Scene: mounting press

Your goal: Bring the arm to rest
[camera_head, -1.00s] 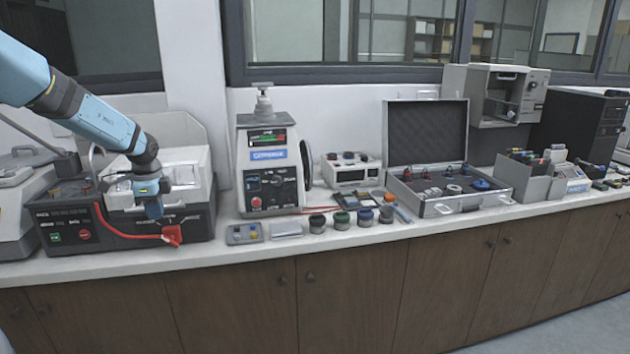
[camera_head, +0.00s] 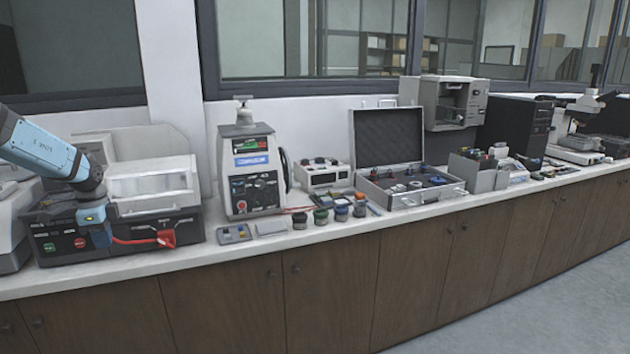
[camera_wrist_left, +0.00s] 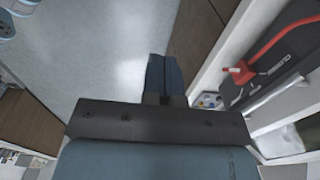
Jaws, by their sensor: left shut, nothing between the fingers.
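My left arm comes in from the left in the head view. Its left gripper (camera_head: 101,236) points down in front of the black and grey machine with a red lever (camera_head: 166,238). The gripper is apart from the lever, to its left. In the left wrist view the two dark blue fingers (camera_wrist_left: 164,76) are together with nothing between them, over the floor beside the bench. The red lever also shows at the right of that view (camera_wrist_left: 240,72). My right gripper is not in view.
A white counter (camera_head: 190,262) runs across the head view. It carries a grey-white press-like machine (camera_head: 252,200), several small jars (camera_head: 321,217), an open case (camera_head: 412,200) and a small oven-like box (camera_head: 425,100). The floor (camera_head: 540,290) in front is clear.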

